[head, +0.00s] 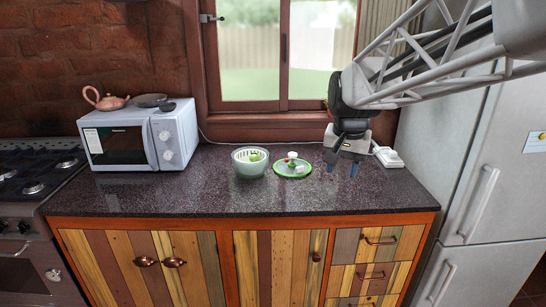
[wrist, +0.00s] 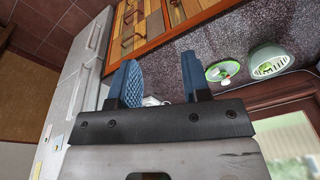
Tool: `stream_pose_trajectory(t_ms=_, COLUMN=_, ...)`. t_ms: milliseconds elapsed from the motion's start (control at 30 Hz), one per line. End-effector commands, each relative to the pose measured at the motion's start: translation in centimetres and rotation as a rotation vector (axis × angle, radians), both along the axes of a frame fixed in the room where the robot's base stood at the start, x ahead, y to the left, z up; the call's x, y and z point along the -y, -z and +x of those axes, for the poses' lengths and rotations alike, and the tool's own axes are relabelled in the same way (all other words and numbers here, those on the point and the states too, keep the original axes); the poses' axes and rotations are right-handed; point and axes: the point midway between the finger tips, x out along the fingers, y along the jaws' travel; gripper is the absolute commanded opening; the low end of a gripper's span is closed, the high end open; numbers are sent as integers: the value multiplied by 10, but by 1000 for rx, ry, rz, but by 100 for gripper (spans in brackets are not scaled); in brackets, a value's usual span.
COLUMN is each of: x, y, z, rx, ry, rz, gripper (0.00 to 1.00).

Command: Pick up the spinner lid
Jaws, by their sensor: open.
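The spinner lid (head: 283,171) is a round green disc with a white knob on top, lying on the dark counter near the middle. It also shows in the wrist view (wrist: 216,75), to the right of the fingers. The pale salad spinner bowl (head: 250,168) stands just left of the lid with something green inside; the wrist view shows it too (wrist: 270,52). My gripper (head: 343,168) is to the right of the lid in the head view, pointing down, apart from it. Its blue fingers (wrist: 159,68) are spread with nothing held between them.
A white microwave (head: 180,135) stands at the left, with a pink teapot (head: 105,101) and dark dishes on top. A small white object (head: 389,157) lies behind my gripper by the fridge (head: 480,140). The front of the speckled counter (head: 220,200) is clear. A window is behind.

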Motion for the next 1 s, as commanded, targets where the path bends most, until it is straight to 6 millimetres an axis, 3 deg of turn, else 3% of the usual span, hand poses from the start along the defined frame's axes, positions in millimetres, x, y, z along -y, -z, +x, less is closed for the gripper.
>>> stream_pose_trajectory(t_ms=433, x=-4, y=2, z=109, rx=-30, ry=143, rz=22, gripper=44)
stream_pose_trajectory(t_ms=1000, x=-10, y=32, z=244, rx=-68, ry=326, rz=42, gripper=44)
